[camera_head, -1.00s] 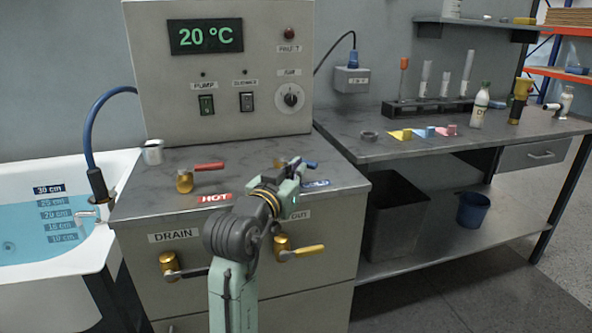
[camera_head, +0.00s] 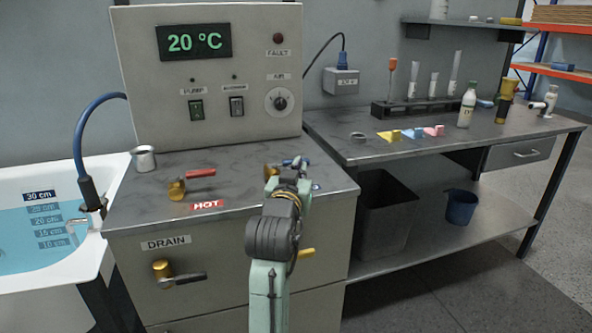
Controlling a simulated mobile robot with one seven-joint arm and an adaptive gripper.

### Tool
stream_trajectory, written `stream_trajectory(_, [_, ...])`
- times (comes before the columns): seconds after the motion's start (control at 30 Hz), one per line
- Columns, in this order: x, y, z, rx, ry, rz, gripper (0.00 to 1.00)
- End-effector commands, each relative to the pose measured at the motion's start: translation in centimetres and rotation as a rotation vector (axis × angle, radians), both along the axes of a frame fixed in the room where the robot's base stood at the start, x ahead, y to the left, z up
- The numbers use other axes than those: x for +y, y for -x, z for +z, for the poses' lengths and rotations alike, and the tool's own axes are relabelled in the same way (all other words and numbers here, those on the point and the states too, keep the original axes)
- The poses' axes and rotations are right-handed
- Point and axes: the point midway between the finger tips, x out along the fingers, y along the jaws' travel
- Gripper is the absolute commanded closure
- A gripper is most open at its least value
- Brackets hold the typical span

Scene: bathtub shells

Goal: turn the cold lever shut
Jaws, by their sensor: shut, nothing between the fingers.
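The cold lever (camera_head: 298,162) has a blue handle and a brass valve body, and stands on the grey counter top at the right of the control cabinet. My arm rises in front of it and hides its lower part and most of its label. My gripper (camera_head: 286,172) is at the lever, its fingers shut and largely hidden behind my wrist. I cannot tell whether it touches the handle. The hot lever (camera_head: 200,172), red on a brass valve, stands to the left behind the HOT label (camera_head: 206,204).
A metal cup (camera_head: 144,158) stands at the counter's left edge, beside the water-filled tub (camera_head: 108,262). The drain lever (camera_head: 182,278) and a partly hidden yellow lever (camera_head: 306,253) are on the cabinet front. A bench (camera_head: 440,152) with bottles and tubes stands to the right.

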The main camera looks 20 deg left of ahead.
Motion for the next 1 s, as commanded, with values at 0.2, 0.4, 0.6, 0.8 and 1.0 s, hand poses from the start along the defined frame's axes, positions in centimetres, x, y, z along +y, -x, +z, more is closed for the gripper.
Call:
stream_trajectory(0.2, [-0.08, -0.70, 0.03, 0.000, 0.001, -0.001, 1.00])
stream_trajectory(0.4, [-0.10, -0.96, -0.01, 0.000, 0.000, -0.002, 1.00])
stream_trajectory(0.6, [-0.08, -1.02, -0.03, 0.000, 0.000, -0.001, 1.00])
stream_trajectory(0.8, [-0.06, -1.01, -0.03, 0.000, 0.000, -0.001, 1.00])
stream_trajectory(1.0, [-0.11, -1.05, -0.01, 0.000, 0.000, -0.001, 1.00])
